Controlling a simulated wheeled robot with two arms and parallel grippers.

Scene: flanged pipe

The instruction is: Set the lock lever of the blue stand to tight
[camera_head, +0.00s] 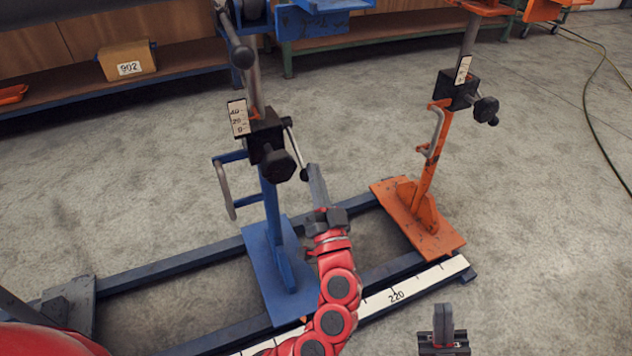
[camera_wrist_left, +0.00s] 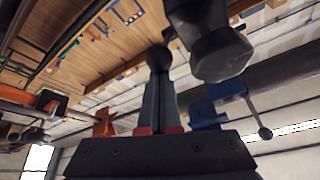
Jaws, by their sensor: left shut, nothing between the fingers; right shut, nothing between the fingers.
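The blue stand (camera_head: 272,210) stands upright on its blue base plate, left of centre in the head view. A black block with a dark knob (camera_head: 278,165) sits on its post; the knob also shows in the left wrist view (camera_wrist_left: 222,55). The lock lever (camera_head: 293,145) is a thin rod hanging down and slightly right from the block, ending in a black ball. My left gripper (camera_head: 316,172) is shut, with its tips just right of the ball. In the left wrist view the ball (camera_wrist_left: 159,58) appears at the fingertips (camera_wrist_left: 159,78); contact is unclear. My right gripper (camera_head: 443,318) is shut and empty, low right.
An orange stand (camera_head: 425,180) with a similar black block and knob stands to the right. Both stands sit on a blue rail frame with a white scale (camera_head: 400,293). Open floor lies right.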

